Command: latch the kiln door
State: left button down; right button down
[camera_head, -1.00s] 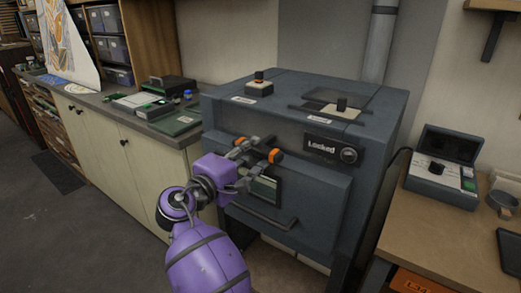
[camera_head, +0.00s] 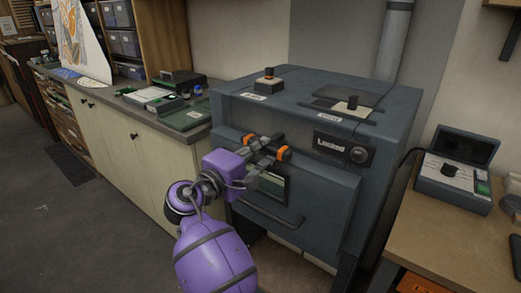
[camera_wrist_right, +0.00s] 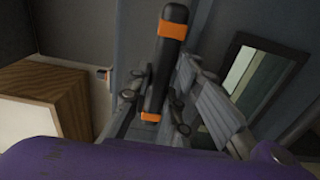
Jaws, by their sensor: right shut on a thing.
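The grey kiln (camera_head: 385,125) stands in the middle of the head view, its front door (camera_head: 315,200) flush against the body as far as I can see. A dark latch handle with orange bands (camera_head: 282,153) lies across the door's upper left. It also shows upright in the right wrist view (camera_wrist_right: 167,60). My right gripper (camera_head: 268,150) is shut on this handle, with its fingers on either side, hiding the middle of it. A small panel reading "Locked" (camera_head: 331,143) is at the kiln's upper front. My left gripper is out of view.
A door pull bar (camera_head: 270,212) sits low on the kiln front. A cabinet counter (camera_head: 160,122) runs along the left. A wooden table (camera_head: 425,235) with a control box (camera_head: 455,170) stands close on the right. Open floor (camera_head: 70,235) lies at lower left.

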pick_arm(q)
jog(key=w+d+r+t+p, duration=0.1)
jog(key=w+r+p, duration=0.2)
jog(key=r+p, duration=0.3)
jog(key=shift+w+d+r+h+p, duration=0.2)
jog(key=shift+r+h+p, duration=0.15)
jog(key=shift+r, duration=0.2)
pick_arm(e)
jog(key=n, duration=0.7)
jog(key=shift+r, duration=0.25)
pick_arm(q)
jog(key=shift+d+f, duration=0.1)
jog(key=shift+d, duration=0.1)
pick_arm(e)
jog(key=shift+f, duration=0.1)
